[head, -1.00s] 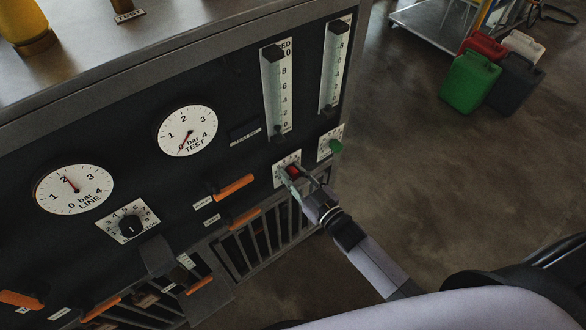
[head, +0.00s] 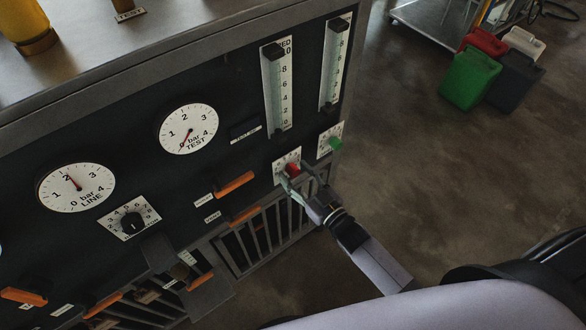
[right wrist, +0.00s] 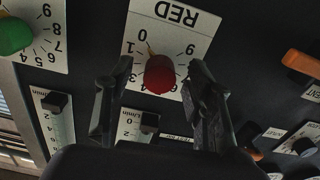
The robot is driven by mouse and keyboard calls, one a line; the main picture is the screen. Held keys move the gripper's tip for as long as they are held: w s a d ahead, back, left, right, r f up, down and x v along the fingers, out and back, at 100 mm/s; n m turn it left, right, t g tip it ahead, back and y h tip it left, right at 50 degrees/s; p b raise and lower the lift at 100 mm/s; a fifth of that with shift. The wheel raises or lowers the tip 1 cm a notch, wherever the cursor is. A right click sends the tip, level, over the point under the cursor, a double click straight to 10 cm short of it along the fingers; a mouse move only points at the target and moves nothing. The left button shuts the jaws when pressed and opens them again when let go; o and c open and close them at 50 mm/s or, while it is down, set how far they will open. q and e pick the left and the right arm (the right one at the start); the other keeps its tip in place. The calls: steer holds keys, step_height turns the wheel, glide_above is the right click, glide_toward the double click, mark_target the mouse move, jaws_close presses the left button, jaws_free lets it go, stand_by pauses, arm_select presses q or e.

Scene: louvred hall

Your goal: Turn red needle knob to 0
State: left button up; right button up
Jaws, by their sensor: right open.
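The red needle knob (head: 293,169) sits on a white dial plate (head: 281,163) low on the right of the dark panel. In the right wrist view the knob (right wrist: 160,74) is at the centre of its plate (right wrist: 178,32), with RED and the numbers upside down. A small yellowish pointer shows beside the knob, close to the 0 and 1 marks; the exact reading is hard to tell. My right gripper (head: 299,178) is open in front of the knob. In the right wrist view its fingers stand on either side of the knob, apart from it. My left gripper is not in view.
A green knob (head: 335,143) on its own plate is close beside. Flow tubes (head: 276,88) rise above. Orange handles (head: 234,184) and a barred grille (head: 262,240) lie left and below. Coloured canisters (head: 470,80) stand on the open floor at right.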

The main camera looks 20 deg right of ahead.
steer(key=p+v, duration=0.1)
steer(key=v, duration=0.4)
steer(key=shift+s+d, duration=0.15)
steer(key=shift+s, duration=0.15)
steer(key=v, duration=1.2)
